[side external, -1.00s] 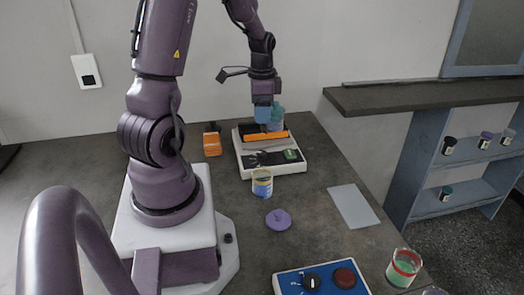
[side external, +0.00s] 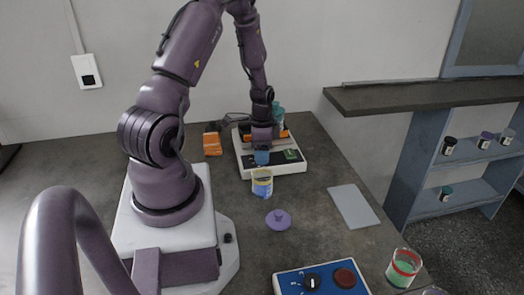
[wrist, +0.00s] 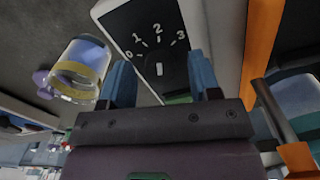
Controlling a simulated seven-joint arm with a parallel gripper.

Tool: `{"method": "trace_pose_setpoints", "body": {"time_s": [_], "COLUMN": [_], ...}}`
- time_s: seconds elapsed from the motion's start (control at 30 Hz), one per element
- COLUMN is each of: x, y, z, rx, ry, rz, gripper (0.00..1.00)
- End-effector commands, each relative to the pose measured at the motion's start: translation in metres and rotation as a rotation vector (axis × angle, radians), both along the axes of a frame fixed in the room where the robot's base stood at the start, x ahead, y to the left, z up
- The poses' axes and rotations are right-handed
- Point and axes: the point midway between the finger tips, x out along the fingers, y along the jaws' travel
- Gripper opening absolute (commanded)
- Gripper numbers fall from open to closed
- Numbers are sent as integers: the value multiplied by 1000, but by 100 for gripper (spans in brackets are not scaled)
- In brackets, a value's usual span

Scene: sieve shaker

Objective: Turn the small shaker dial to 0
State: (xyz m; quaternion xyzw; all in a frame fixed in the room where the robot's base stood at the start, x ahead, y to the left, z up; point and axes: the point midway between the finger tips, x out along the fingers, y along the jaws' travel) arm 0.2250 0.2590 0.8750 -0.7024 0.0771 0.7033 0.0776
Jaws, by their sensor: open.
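The small shaker (side external: 297,166) is a white box with a black front panel at the back of the table. In the wrist view its black panel (wrist: 128,22) bears the numbers 0, 1, 2 and 3 in an arc. The dark dial (wrist: 160,82) lies below these numbers, with a white mark that appears lined up with 2. My gripper (side external: 262,158) is over the panel, and its blue fingers are open. In the wrist view my gripper (wrist: 160,66) has one finger on each side of the dial; contact cannot be told. The side view hides the dial behind the gripper.
A yellow-banded beaker (side external: 262,190) stands just in front of the shaker, close to my gripper. An orange block (side external: 212,144) is to the left. A purple lid (side external: 278,220), a grey plate (side external: 353,207) and a blue control box (side external: 320,285) lie nearer the camera.

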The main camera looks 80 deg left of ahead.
Motion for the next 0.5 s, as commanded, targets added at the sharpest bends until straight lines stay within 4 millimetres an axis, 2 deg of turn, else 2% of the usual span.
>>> {"method": "trace_pose_setpoints", "body": {"time_s": [0.23, 0.27, 0.47, 0.5], "x": [0, 0, 0, 0], "y": [0, 0, 0, 0], "z": [-1, -1, -1, -1], "rx": [1, 1, 1, 1], "ry": [0, 0, 0, 0], "rz": [0, 0, 1, 1], "gripper": [57, 55, 9, 8]}}
